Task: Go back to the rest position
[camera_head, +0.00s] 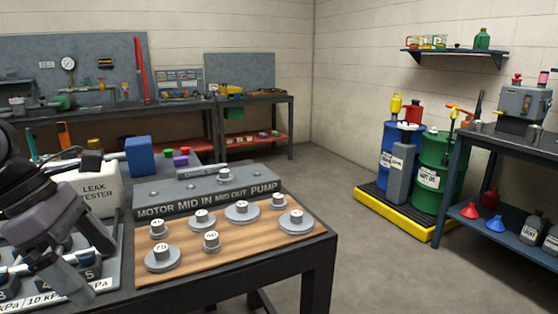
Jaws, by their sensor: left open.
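My left gripper (42,272) hangs at the lower left of the head view, over the left part of the near bench (235,272). It is open, and I see nothing between its fingers. Several grey round motors with white number tags, such as one marked 75 (162,258), stand on a wooden board (190,270) to the gripper's right. My right gripper is out of view.
A white leak tester (95,195) stands close behind the gripper. Under the gripper lies a panel (108,275) with kPa labels, partly hidden. A blue box (139,157) stands behind. Floor right of the bench is clear up to the yellow drum pallet (400,222).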

